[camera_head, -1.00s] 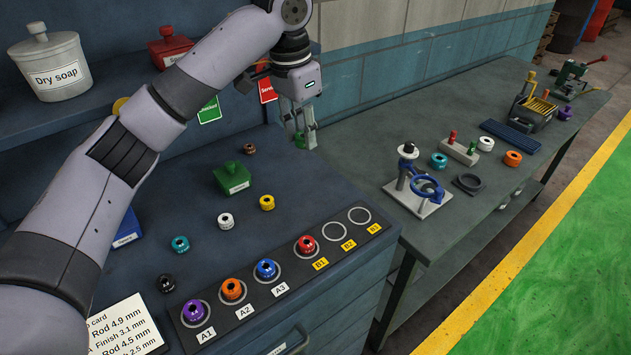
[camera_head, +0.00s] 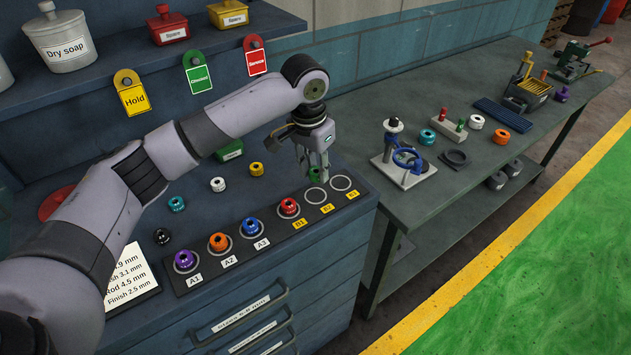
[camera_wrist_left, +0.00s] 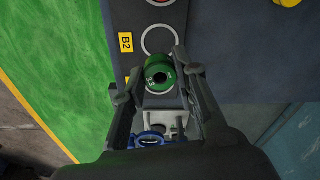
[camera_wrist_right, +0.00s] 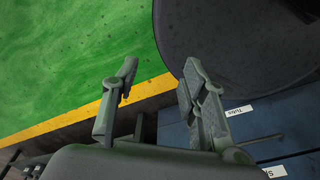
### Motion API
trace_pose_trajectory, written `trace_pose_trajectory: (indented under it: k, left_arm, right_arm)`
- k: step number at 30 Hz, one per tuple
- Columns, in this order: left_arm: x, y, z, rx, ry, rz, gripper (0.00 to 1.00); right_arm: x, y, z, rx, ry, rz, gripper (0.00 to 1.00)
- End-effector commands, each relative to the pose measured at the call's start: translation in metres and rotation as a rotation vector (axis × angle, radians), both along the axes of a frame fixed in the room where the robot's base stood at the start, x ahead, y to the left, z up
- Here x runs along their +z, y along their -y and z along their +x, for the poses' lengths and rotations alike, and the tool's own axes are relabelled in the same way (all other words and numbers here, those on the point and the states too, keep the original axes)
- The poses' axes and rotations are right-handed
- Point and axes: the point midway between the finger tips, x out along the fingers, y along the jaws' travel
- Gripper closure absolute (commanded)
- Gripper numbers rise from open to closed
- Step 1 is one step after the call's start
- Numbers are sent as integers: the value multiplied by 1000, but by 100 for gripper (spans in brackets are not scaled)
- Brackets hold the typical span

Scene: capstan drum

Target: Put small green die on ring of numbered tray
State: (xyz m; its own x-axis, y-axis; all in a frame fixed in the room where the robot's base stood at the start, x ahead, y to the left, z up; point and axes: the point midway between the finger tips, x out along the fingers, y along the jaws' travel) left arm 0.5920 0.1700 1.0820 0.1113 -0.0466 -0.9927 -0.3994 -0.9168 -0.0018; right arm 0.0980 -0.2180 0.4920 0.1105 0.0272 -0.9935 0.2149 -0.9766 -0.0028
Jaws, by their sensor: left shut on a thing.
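The small green die (camera_head: 316,174) is a round green piece with a hole. It is held between the fingers of my left gripper (camera_head: 314,168), which is shut on it. In the left wrist view the die (camera_wrist_left: 160,74) appears over the end ring, just past the empty ring B2 (camera_wrist_left: 158,40). The die looks raised above the tray; the exact gap is unclear. The numbered tray (camera_head: 272,240) has purple, orange, blue and red dies on A1, A2, A3 and B1. Rings B2 and B3 look empty. My right gripper (camera_wrist_right: 160,78) is open and empty in its wrist view.
White, yellow (camera_head: 257,169), teal (camera_head: 176,203) and black dies stand loose behind the tray. A green box (camera_head: 230,151) is partly hidden behind my left arm. A second bench (camera_head: 450,200) with a blue-ringed fixture (camera_head: 405,160) stands to the right, across a gap.

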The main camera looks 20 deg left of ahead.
Motion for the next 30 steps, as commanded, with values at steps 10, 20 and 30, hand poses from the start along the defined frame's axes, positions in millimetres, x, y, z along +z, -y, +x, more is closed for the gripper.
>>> trace_pose_trajectory:
  k: [10,20,30]
  left_arm:
    - [-40,-1,0,3,-3,1,100]
    - [-58,-1,1,1,1,0,100]
    - [-61,-1,0,1,0,1,64]
  right_arm:
    - [9,30,-15,-3,-23,-38,60]
    - [11,13,-14,-6,-22,-16,60]
    - [12,11,-12,-2,-18,-14,60]
